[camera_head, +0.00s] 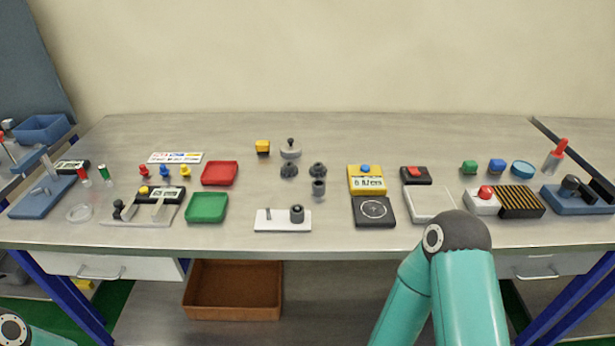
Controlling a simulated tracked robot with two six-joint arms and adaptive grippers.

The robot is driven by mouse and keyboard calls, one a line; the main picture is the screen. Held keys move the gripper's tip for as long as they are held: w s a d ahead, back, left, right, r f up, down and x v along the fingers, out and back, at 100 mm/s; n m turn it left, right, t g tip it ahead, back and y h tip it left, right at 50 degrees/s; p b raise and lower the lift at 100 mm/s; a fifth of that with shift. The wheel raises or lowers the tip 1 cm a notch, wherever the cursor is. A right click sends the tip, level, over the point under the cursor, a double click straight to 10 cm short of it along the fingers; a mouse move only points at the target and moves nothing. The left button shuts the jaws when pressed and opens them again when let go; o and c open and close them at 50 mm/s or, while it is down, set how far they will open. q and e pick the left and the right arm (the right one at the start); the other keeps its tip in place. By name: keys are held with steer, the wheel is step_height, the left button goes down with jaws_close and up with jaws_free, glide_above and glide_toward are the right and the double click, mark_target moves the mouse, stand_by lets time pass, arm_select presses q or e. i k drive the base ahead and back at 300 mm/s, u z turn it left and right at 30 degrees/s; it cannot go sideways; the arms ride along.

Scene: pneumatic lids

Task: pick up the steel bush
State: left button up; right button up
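Several small grey metal parts stand mid-table, and I cannot tell which is the steel bush. There is a dark grey part (289,170) on the left, another (318,169) to its right, and a narrow grey cylinder (319,188) in front of that one. A dark cylinder with a hole in its top (297,213) stands on the white plate (270,227) near the front edge. A grey domed lid with a knob (290,149) is behind them. My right arm rises at lower right and my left arm shows at the lower left corner. Neither gripper is in view.
Red (220,172) and green (206,207) trays lie left of the grey parts. A yellow box (367,179) and a black scale (373,211) stand to the right. A brown bin (233,290) sits below the table. The table's back strip is mostly clear.

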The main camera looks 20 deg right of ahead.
mark_target(318, 184)
steer(key=u, duration=0.9)
steer(key=k, duration=1.55)
steer(key=z, duration=0.45)
steer(key=i, duration=1)
steer(key=u, duration=0.05)
